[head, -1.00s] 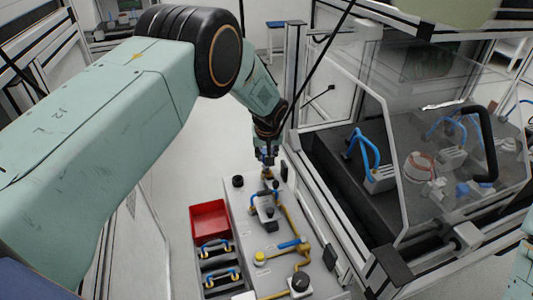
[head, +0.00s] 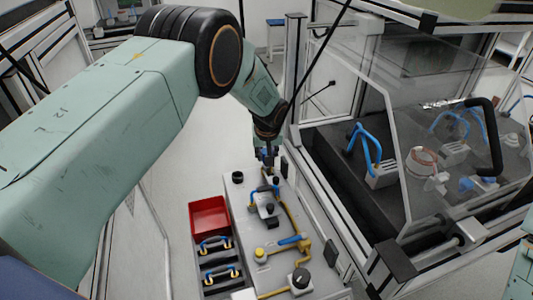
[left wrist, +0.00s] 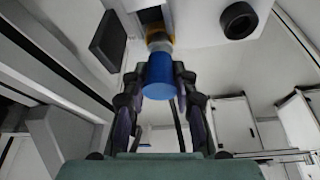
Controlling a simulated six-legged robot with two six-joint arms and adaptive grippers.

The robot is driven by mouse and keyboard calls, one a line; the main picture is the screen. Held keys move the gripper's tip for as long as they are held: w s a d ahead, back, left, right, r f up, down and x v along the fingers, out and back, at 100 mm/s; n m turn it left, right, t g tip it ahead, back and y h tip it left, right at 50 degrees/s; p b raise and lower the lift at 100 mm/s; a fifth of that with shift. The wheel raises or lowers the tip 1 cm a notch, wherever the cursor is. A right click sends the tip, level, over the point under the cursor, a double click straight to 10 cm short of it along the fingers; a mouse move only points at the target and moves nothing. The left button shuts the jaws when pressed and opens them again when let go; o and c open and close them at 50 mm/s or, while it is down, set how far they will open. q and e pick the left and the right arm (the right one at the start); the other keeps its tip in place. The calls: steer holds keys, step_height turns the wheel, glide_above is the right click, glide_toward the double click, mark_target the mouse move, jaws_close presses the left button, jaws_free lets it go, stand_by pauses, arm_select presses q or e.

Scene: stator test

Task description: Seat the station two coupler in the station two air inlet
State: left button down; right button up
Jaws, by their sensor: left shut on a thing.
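In the left wrist view my left gripper (left wrist: 160,80) is shut on a blue cylindrical coupler (left wrist: 159,76). The coupler's far end meets a brass-coloured fitting (left wrist: 159,39), the air inlet, on the pale panel. They look in line and touching or nearly so; I cannot tell how deep the coupler sits. In the head view my left gripper (head: 268,154) is at the far end of the grey station panel (head: 239,202), where the coupler is mostly hidden by the fingers. My right gripper is not in view.
A red bin (head: 208,216) and black trays with blue-handled parts (head: 216,245) stand left of the panel. A clear-doored enclosure (head: 440,130) stands at the right.

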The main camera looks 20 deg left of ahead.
arm_select(q)
steer(key=shift+f+b, duration=0.5)
steer(key=shift+f, duration=0.05)
stand_by(0.4)
steer(key=c, duration=1)
jaws_free()
steer(key=shift+o, duration=0.2)
